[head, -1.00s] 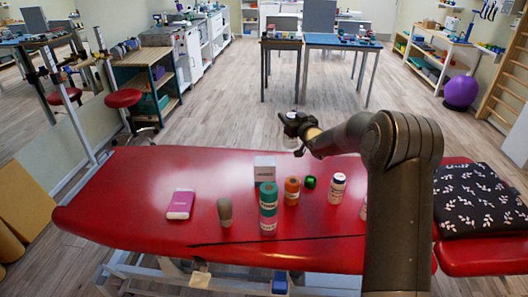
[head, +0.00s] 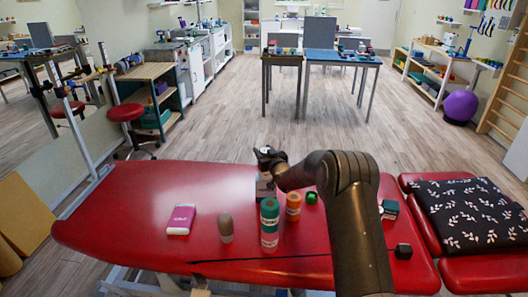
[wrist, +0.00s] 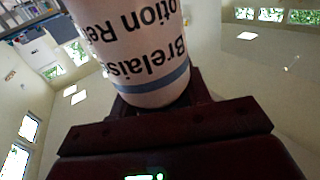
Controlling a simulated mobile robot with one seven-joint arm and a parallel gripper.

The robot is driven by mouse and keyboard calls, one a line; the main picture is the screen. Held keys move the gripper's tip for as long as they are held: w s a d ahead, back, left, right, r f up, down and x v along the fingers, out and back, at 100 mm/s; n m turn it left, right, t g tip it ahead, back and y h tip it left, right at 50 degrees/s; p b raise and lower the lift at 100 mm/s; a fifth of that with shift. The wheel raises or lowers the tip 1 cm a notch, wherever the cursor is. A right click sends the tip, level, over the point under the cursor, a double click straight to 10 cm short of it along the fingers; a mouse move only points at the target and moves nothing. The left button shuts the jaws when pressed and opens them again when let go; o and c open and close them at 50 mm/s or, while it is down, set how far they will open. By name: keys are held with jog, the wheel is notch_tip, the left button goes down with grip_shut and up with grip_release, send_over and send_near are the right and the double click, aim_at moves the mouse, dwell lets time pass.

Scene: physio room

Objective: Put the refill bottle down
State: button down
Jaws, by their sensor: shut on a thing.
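The refill bottle (wrist: 140,60), white with dark lettering and a blue band, fills the upper middle of the wrist view. My gripper (wrist: 155,105) is shut on it.
A teal and white bottle (head: 270,222), an orange bottle (head: 293,206), a green cube (head: 311,197), a grey-brown rounded item (head: 225,229) and a magenta pack (head: 181,219) stand or lie on the couch. A patterned pillow (head: 465,215) lies right. The couch's left end is clear.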

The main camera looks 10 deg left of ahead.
jog(key=c, duration=0.8)
grip_release()
jog(key=shift+o, duration=0.2)
